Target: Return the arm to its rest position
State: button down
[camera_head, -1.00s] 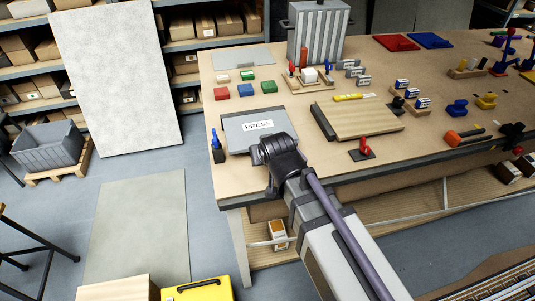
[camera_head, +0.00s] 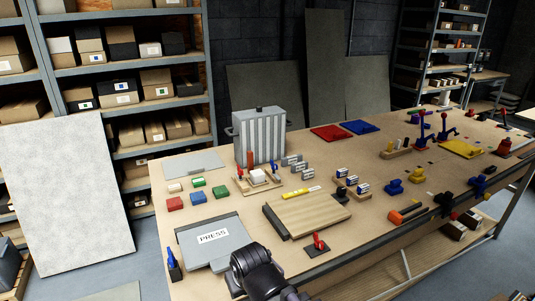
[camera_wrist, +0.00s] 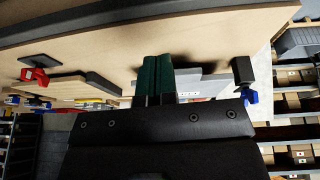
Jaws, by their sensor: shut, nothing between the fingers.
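My gripper (camera_wrist: 156,78) shows in the wrist view as two dark green fingers side by side, closed together with nothing between them. The wrist view is tilted so that the tabletop (camera_wrist: 120,38) fills the top. In the head view a dark joint of my arm shows at the bottom, in front of the grey PRESS plate (camera_head: 190,247). The fingers cannot be made out there.
A wooden board (camera_head: 305,213), a red clamp (camera_head: 318,243) and a blue-topped tool (camera_head: 173,262) stand near the front edge. Red (camera_head: 175,203), green and blue blocks lie behind the plate. A ribbed grey container (camera_head: 261,135) stands at the back. Shelves (camera_head: 130,70) are beyond.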

jog(key=d+f+m+g+h, duration=0.1)
jog(key=d+m+g, duration=0.2)
jog(key=d, duration=2.1)
jog(key=m, duration=0.2)
jog(key=shift+w+d+m+g, duration=0.25)
jog(key=shift+w+m+g, duration=0.1)
jog(key=shift+m+g, duration=0.05)
